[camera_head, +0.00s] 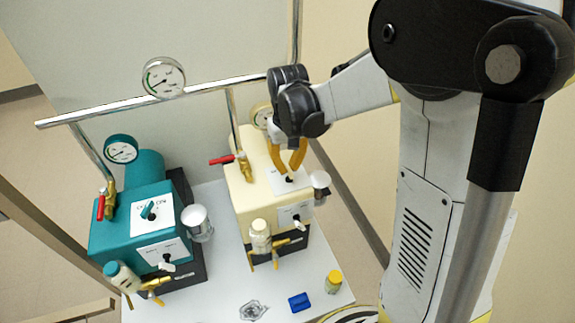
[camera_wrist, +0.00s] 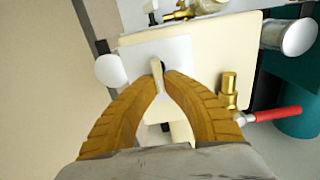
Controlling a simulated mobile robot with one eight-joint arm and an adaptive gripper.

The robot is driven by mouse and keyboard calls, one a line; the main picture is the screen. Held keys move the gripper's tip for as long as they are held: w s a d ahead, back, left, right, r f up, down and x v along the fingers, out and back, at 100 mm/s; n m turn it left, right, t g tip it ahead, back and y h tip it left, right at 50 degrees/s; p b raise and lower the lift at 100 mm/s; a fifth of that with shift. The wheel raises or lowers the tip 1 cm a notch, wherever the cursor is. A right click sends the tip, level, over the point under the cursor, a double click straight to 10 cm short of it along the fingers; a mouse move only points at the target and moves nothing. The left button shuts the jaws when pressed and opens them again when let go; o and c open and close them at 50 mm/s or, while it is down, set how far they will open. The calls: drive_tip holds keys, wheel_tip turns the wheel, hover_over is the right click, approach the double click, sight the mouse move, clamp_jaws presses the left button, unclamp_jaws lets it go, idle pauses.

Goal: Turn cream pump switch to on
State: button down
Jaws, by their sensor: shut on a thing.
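The cream pump (camera_head: 255,206) stands on the right of the white bench, with a white switch plate (camera_head: 281,180) on its top face. My gripper (camera_head: 289,172) reaches down from above with its yellow fingers at that plate. In the wrist view, my gripper (camera_wrist: 163,82) is shut on a light-coloured switch lever (camera_wrist: 157,75), which stands between the fingertips over the switch plate (camera_wrist: 180,50). The plate's on and off marks are not readable, so the switch's setting cannot be told.
A teal pump (camera_head: 125,226) with its own switch plate stands to the left. Red-handled brass valves (camera_head: 240,165), a metal pipe (camera_head: 215,92) and a gauge (camera_head: 163,78) are close behind. A blue block (camera_head: 299,302) and a yellow-capped bottle (camera_head: 334,281) lie near the front.

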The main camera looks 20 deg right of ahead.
sight(288, 166)
drive_tip(key=c, duration=1.5)
unclamp_jaws()
wheel_tip(288, 166, up, 12)
drive_tip(key=s+t, duration=0.7)
drive_tip(key=s, duration=0.8)
drive_tip(key=shift+s+a+r, duration=0.2)
drive_tip(key=shift+s+r, duration=0.05)
drive_tip(key=shift+s, duration=0.05)
